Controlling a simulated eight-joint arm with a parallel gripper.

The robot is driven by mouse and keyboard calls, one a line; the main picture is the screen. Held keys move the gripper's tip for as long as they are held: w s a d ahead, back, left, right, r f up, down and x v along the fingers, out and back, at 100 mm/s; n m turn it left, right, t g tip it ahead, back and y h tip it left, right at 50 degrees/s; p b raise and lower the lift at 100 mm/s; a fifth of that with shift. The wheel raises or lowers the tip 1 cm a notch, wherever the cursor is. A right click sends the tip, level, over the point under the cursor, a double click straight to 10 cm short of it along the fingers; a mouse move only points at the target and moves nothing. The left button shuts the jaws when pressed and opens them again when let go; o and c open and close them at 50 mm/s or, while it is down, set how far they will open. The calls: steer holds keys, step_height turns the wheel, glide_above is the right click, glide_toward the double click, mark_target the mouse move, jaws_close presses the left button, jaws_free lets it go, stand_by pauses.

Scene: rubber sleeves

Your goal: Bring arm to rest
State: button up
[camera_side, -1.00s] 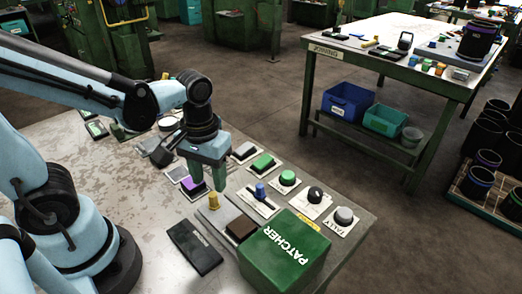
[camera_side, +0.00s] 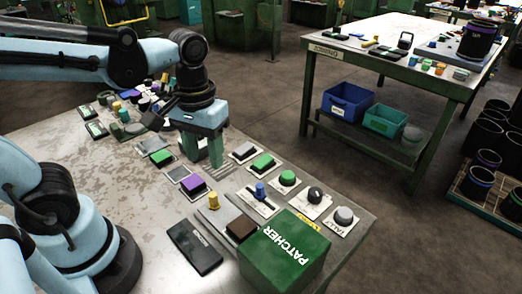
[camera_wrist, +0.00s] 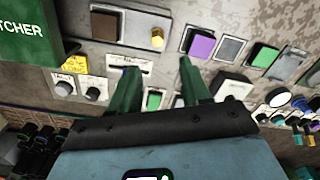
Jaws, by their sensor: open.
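My gripper (camera_side: 204,150) has two green fingers and hangs over the metal table (camera_side: 90,205), above the row of buttons. It is open and empty. In the wrist view the two green fingers (camera_wrist: 158,80) stand apart, with panel parts and bare table between them. Below and near it in the side view are a purple button (camera_side: 194,186), a green button (camera_side: 161,157) and another green button (camera_side: 263,161). The fingers overlap part of the button row, and I cannot tell their exact height.
A green PATCHER box (camera_side: 284,250) stands at the table's front corner. A yellow knob (camera_side: 213,200), blue lever (camera_side: 260,190) and black plate (camera_side: 195,247) are nearby. Small coloured parts crowd the far end. A second bench (camera_side: 390,65) stands apart at the back right.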

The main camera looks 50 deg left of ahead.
steer(key=w+m+t, duration=0.1)
steer(key=t, duration=0.1)
steer(key=w+a+m+t, duration=0.1)
steer(key=m+t, duration=0.1)
steer(key=w+a+m+t, duration=0.1)
steer(key=t, duration=0.2)
steer(key=shift+w+r+m, duration=0.2)
steer(key=shift+w+m, duration=0.05)
steer(key=shift+m, duration=0.05)
steer(key=shift+c, duration=0.2)
stand_by(0.5)
